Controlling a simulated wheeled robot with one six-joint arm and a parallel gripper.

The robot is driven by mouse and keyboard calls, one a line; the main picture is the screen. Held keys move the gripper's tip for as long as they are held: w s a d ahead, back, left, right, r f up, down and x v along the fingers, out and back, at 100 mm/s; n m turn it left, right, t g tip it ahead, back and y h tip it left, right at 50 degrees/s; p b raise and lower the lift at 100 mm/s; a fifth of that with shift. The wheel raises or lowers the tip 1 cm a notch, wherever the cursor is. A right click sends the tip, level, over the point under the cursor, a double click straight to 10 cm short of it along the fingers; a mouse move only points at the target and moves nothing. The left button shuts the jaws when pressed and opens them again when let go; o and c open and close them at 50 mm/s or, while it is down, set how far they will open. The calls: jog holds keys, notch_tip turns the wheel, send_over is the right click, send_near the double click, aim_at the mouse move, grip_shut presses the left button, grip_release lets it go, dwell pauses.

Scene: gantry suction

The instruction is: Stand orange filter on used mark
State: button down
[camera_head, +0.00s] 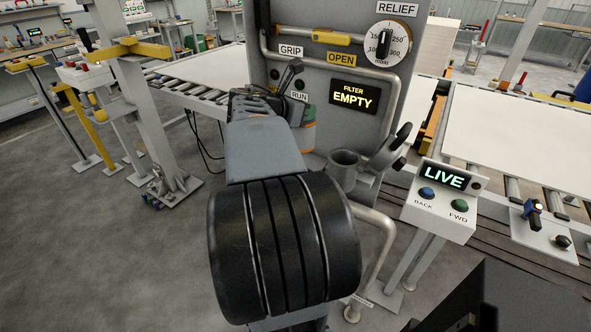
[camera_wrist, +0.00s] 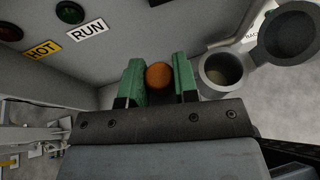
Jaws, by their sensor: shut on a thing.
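The orange filter (camera_wrist: 159,77) is between the two green fingers of my gripper (camera_wrist: 160,82) in the wrist view, with its round end toward the camera. My gripper is shut on it. In the head view, part of the orange filter (camera_head: 303,139) and a bit of green finger show just right of my wrist, in front of the grey machine, and it looks about upright. My arm hides the rest. An open round housing (camera_head: 345,160) stands right of the filter, apart from it; its cup (camera_wrist: 221,70) looks empty. I cannot make out the used mark.
The grey machine panel (camera_head: 290,42) has a lit display (camera_head: 353,96) reading FILTER EMPTY. A swung-open lid (camera_wrist: 291,35) stands beside the cup. A LIVE control box (camera_head: 440,200) is at the right. Conveyors flank the machine; open floor lies left.

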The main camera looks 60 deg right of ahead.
jog(key=s+d+r+m+g+b, duration=0.1)
jog(key=s+r+m+g, duration=0.1)
jog(key=s, duration=0.5)
jog(key=w+d+f, duration=0.3)
jog(key=w+f, duration=0.9)
jog(key=f, duration=0.1)
jog(key=shift+w+d+y+b, duration=0.2)
jog(key=shift+d+y+b, duration=0.2)
jog(key=shift+f, duration=0.15)
jog(key=shift+f, duration=0.15)
jog(key=c, duration=0.9)
grip_release()
